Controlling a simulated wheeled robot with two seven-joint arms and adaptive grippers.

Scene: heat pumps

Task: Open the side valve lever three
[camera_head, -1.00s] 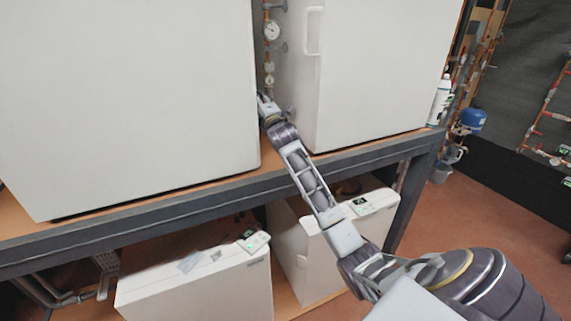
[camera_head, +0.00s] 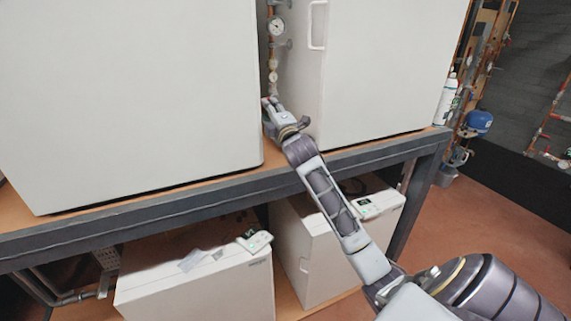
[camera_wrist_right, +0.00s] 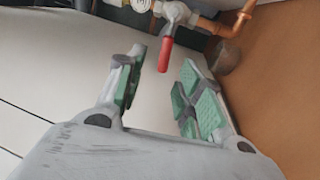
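A valve with a red lever (camera_wrist_right: 167,54) shows at the top of the right wrist view, on a copper pipe (camera_wrist_right: 232,25). The lever hangs down from the valve body, ahead of and between the fingertips of my right gripper (camera_wrist_right: 163,75), apart from both pads. My right gripper is open and empty. In the head view it (camera_head: 270,103) sits in the gap between the two large white cabinets, below the gauges on the vertical pipe. The lever cannot be made out in the head view. My left gripper is not in view.
A large white cabinet (camera_head: 130,100) stands left of my right gripper and another (camera_head: 385,75) right of it, leaving a narrow gap. Both stand on a dark-framed bench (camera_head: 120,218). A pressure gauge (camera_head: 277,27) is above the gripper. White boxes (camera_head: 205,285) stand below.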

